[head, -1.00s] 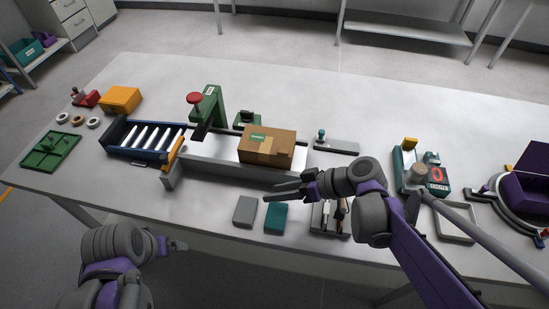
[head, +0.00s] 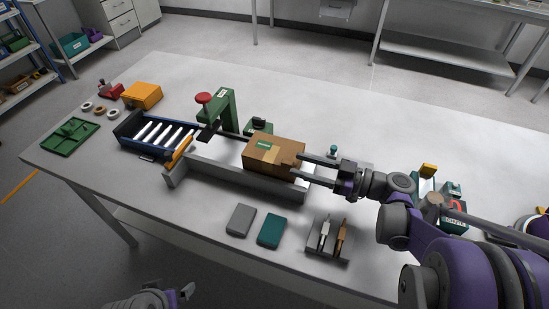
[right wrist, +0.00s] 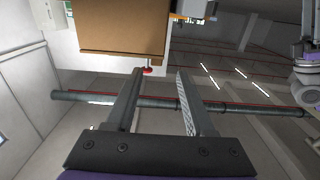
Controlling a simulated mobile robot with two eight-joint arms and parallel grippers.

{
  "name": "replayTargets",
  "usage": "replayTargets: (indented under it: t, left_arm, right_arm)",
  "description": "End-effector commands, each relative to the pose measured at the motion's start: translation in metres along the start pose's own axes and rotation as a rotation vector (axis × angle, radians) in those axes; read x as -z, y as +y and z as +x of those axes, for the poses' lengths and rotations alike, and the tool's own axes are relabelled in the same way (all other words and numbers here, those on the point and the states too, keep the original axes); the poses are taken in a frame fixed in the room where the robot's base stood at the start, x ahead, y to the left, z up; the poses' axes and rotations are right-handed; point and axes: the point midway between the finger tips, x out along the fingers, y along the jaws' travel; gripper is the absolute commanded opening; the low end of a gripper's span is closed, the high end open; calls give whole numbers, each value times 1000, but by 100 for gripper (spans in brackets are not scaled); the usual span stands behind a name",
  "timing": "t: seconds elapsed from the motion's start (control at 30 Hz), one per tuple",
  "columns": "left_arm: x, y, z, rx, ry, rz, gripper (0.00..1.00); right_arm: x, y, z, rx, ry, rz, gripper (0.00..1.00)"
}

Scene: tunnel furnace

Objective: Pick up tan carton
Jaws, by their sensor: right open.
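The tan carton (head: 270,157), a closed box with a green label on top, sits on the right part of the grey conveyor channel (head: 235,178). My right gripper (head: 302,168) is open, its fingers pointing left at the carton's right end. The fingertips are close to or overlapping that end; I cannot tell whether they touch. In the right wrist view the carton (right wrist: 120,28) fills the upper left, beyond the two parted, empty fingers (right wrist: 160,72). My left gripper (head: 180,295) is low at the bottom edge, partly cut off, far from the carton.
A green press with a red knob (head: 205,98) stands left of the carton. A blue roller tray (head: 150,135) is farther left. A grey block (head: 241,219), a teal block (head: 271,230) and a small tool tray (head: 329,240) lie in front. Free table lies behind the channel.

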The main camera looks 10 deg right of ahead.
Motion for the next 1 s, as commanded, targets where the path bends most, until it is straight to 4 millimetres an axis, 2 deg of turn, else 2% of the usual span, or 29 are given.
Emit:
replayTargets:
  t: [0.1, 0.27, 0.53, 0.67, 0.87, 1.0]
  left_arm:
    - [1, 0, -1, 0, 0, 0, 100]
    - [1, 0, -1, 0, 0, 0, 100]
    - [2, 0, -2, 0, 1, 0, 100]
    - [2, 0, -3, 0, 1, 0, 100]
    - [2, 0, -3, 0, 1, 0, 100]
    - [2, 0, -3, 0, 1, 0, 100]
  right_arm:
    - [0, 0, 15, 2, -1, 0, 54]
    - [-2, 1, 26, 2, -1, 1, 54]
    - [-8, 3, 64, 2, -1, 2, 54]
    - [-8, 3, 72, 0, -2, 2, 54]
    - [-9, 3, 72, -1, -2, 2, 54]
    - [-9, 3, 71, -1, -2, 2, 29]
